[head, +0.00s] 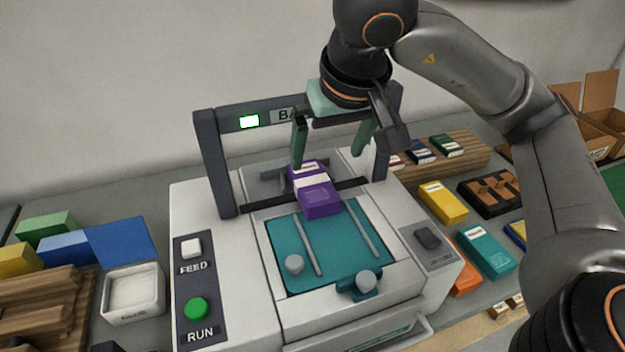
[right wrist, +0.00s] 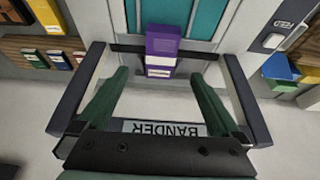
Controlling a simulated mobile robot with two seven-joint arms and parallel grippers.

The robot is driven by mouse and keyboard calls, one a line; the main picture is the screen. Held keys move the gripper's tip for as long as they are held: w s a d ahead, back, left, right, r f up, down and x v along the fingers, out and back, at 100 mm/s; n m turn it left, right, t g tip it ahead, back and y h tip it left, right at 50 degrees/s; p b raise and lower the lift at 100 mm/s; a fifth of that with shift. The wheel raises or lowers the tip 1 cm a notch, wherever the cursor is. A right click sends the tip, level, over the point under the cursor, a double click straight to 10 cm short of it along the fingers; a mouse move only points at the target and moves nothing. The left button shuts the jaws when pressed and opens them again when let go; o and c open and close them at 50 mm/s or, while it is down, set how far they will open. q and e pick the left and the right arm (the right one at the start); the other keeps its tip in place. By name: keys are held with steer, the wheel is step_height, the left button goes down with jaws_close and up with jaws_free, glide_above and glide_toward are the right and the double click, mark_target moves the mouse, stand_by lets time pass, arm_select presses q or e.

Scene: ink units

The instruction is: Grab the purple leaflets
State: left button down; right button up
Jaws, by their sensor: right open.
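The purple leaflets (head: 315,190) lie as a small stack with a white band on the banding machine, under its dark arch and at the back end of the teal bed (head: 305,270). They also show in the right wrist view (right wrist: 162,48). My right gripper (head: 331,155) is above the stack at the arch, with its two green fingers spread apart. In the right wrist view the gripper (right wrist: 160,85) has the stack between and beyond its fingertips, with nothing held. My left gripper is not in view.
The dark arch (head: 213,165) of the machine frames the stack closely. A FEED button (head: 191,248) and green RUN button (head: 197,308) are at left. Coloured stacks and a brown tray (head: 490,193) lie at right. A white dish (head: 133,293) and blue blocks (head: 121,241) are at left.

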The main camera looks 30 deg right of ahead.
glide_above(316, 187)
steer(key=s, duration=0.3)
steer(key=f, duration=0.5)
steer(key=shift+w+a+f+b, duration=0.15)
steer(key=shift+a+b, duration=0.1)
steer(key=shift+b, duration=0.15)
steer(key=shift+x, duration=3)
steer(key=shift+w+a, duration=0.1)
steer(key=shift+w, duration=0.05)
steer(key=shift+c, duration=0.2)
steer(key=c, duration=1.5)
